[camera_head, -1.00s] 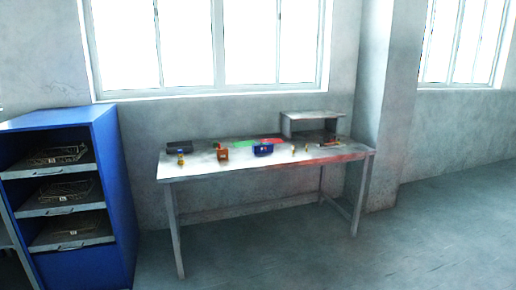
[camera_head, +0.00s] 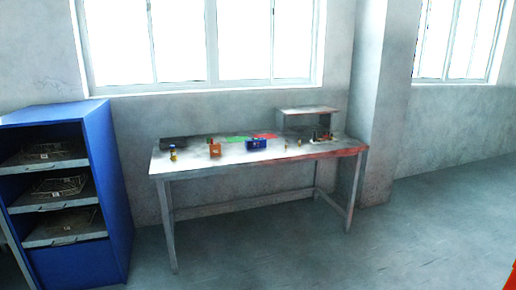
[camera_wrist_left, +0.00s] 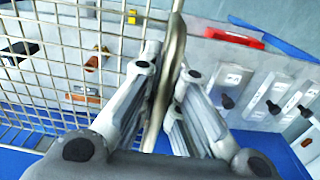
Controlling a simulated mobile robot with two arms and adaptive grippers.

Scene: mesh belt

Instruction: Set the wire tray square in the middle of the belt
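In the left wrist view a wire tray (camera_wrist_left: 177,35) of metal mesh fills the left side, with its thick rim running up between my fingers. My left gripper (camera_wrist_left: 165,75) is closed around that rim, one finger on each side. Only part of this tray shows. In the head view neither gripper shows, and the held tray is not visible there. No belt can be made out in either view.
A blue cabinet (camera_head: 108,180) at the left holds wire trays on drawers (camera_head: 60,188).

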